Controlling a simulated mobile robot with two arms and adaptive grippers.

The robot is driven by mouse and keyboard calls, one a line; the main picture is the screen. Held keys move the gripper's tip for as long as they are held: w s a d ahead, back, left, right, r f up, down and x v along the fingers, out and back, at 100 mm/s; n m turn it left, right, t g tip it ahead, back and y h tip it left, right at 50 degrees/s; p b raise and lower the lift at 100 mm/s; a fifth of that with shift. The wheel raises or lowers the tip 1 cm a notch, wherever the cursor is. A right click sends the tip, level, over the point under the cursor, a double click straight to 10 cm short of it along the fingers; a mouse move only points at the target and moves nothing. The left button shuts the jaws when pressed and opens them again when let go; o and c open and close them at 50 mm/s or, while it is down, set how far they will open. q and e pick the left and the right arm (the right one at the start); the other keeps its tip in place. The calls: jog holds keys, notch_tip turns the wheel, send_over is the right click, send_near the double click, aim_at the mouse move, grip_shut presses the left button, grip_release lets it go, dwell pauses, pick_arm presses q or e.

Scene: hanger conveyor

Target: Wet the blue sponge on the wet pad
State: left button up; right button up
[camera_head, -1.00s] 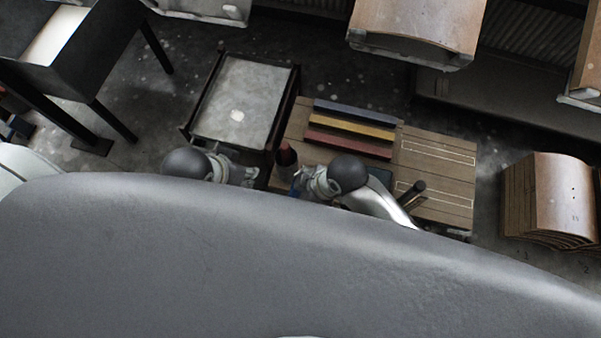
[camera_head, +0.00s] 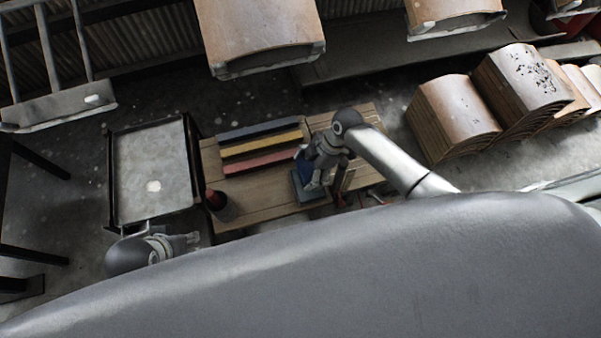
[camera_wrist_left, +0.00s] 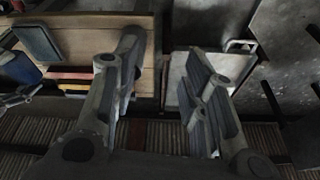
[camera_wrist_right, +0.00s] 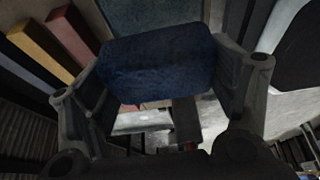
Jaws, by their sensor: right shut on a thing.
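The blue sponge (camera_wrist_right: 158,66) is held between the fingers of my right gripper (camera_wrist_right: 165,85). In the head view my right gripper (camera_head: 315,172) is over the wooden table, with a little of the sponge (camera_head: 308,169) showing. The wet pad (camera_head: 297,190), a dark blue-grey square, lies just below and beside the sponge. It also shows behind the sponge in the right wrist view (camera_wrist_right: 150,14) and at upper left in the left wrist view (camera_wrist_left: 38,43). I cannot tell whether sponge and pad touch. My left gripper (camera_wrist_left: 165,85) is open and empty.
Blue, yellow and red bars (camera_head: 262,147) lie on the wooden table (camera_head: 265,200) left of the pad. A dark red cup (camera_head: 217,201) stands at the table's left end. A grey-topped cart (camera_head: 155,170) stands further left. Curved wooden stacks (camera_head: 455,115) stand at right.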

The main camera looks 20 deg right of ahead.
notch_tip(320, 180, down, 3)
jog(key=shift+r+b, duration=0.1)
jog(key=shift+b, duration=0.9)
notch_tip(320, 180, down, 2)
jog(key=shift+f+b, duration=0.1)
jog(key=shift+b, duration=1)
pick_arm(q)
jog(key=w+d+r+t+h, duration=0.1)
jog(key=w+d+r+t, duration=0.1)
jog(key=w, duration=0.4)
jog(key=w+d+r+t+h, duration=0.1)
jog(key=w+d+r+t, duration=0.1)
jog(key=w+r+t, duration=0.3)
jog(key=shift+w+r+t, duration=0.2)
jog(key=shift+w+t, duration=0.1)
jog(key=shift+w, duration=0.05)
pick_arm(e)
jog(key=shift+f, duration=0.1)
pick_arm(q)
jog(key=shift+w+d+r+t+h+b, duration=0.15)
jog(key=shift+w+d+r+t+b, duration=0.1)
jog(key=shift+w+r+t, duration=0.3)
jog(key=shift+w+d+r+t+h+b, duration=0.2)
jog(key=shift+w+r+t, duration=0.2)
jog(key=shift+r, duration=0.25)
pick_arm(e)
jog(key=shift+f, duration=0.45)
